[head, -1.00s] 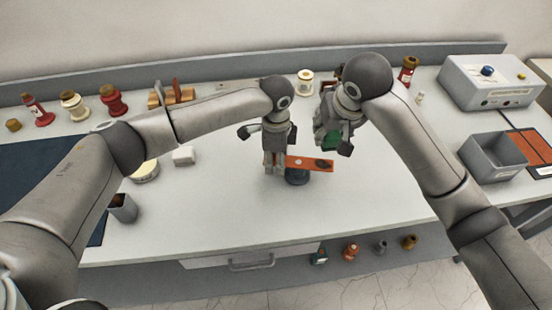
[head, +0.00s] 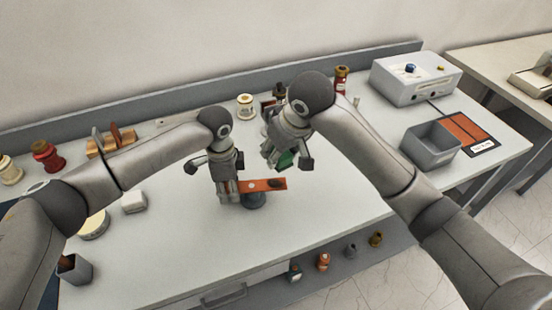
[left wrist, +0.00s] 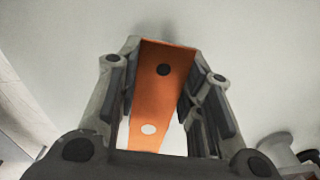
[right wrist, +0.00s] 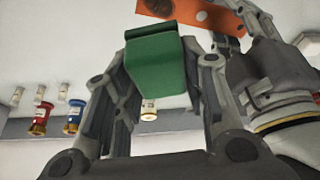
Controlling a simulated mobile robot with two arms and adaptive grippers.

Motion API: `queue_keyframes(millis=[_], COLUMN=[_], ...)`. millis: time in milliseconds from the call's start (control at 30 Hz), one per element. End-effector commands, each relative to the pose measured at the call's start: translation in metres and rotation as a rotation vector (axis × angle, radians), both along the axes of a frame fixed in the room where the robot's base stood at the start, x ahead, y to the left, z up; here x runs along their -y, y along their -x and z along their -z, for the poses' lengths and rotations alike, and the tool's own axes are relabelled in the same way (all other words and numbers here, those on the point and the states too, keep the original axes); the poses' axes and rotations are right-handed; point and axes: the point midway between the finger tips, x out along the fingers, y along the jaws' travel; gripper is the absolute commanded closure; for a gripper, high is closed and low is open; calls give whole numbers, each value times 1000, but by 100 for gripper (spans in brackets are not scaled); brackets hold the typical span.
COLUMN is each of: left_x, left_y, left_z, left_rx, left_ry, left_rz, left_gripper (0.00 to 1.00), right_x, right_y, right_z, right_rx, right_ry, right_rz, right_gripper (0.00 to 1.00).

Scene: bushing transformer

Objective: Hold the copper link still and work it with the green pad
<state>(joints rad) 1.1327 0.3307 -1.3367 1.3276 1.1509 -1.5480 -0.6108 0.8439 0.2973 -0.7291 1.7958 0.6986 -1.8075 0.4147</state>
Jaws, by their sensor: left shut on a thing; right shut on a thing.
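The copper link (head: 268,184) is a flat orange strip with a dark patch near its right end. It lies over a dark round stand (head: 253,200). My left gripper (head: 230,196) is shut on its left end; the left wrist view shows the link (left wrist: 160,95) between the fingers, with one dark and one pale round spot. My right gripper (head: 284,163) is shut on the green pad (head: 286,160), held above and behind the link's right end, apart from it. The right wrist view shows the pad (right wrist: 155,66) as a green block between the fingers, with the link's dark patch beyond.
A grey open bin (head: 432,145) stands at the right, beside an orange panel (head: 468,132) and a grey instrument box (head: 415,80). A white block (head: 134,202) and a round tin (head: 94,224) sit left. The table front of the link is clear.

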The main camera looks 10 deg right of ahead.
Motion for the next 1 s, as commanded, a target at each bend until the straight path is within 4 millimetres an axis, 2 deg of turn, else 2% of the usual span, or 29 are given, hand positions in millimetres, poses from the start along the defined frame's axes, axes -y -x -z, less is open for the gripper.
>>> queue_keyframes(millis=[200, 433, 667, 1000], left_x=[0, 0, 0, 0], left_y=[0, 0, 0, 0], left_z=[-1, -1, -1, -1], left_rx=[1, 1, 1, 1], left_ry=[1, 1, 1, 1], left_rz=[0, 0, 0, 0], left_gripper=[100, 100, 100, 100], right_x=[14, 22, 24, 24], right_y=[0, 0, 0, 1], right_z=[5, 5, 8, 34], right_rx=[-3, -1, -2, -4], right_ry=[-1, -2, 0, 0], right_rz=[-295, -524, -589, -588], right_gripper=[80, 80, 80, 80])
